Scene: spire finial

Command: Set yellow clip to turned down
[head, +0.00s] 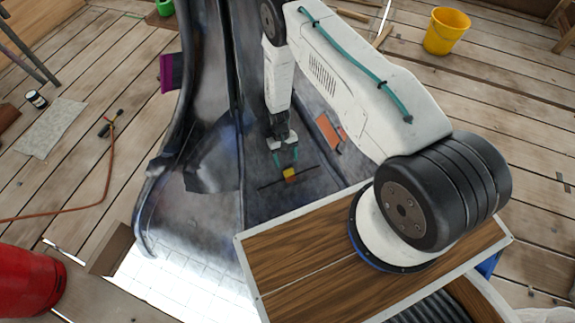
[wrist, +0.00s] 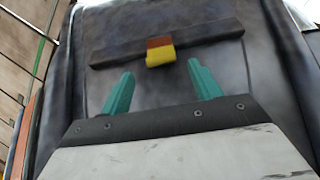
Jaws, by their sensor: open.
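The yellow clip (head: 289,174) sits at a dark slot or bar on the grey metal spire surface, in the middle of the head view. In the wrist view the yellow clip (wrist: 160,57) shows a red-brown upper part and a yellow lower part, lying across the dark bar (wrist: 110,58). My gripper (head: 286,158) is just above the clip in the head view. In the wrist view its two teal fingers (wrist: 160,82) are apart, with nothing between them. The clip is ahead of the fingertips, roughly centred between them, and appears not touched.
The grey spire metal (head: 215,90) rises in folds left of my arm. An orange flat piece (head: 329,132) lies right of my gripper. A red cylinder (head: 28,285), a yellow bucket (head: 446,30) and an orange hose (head: 108,175) are on the plank floor, away from the clip.

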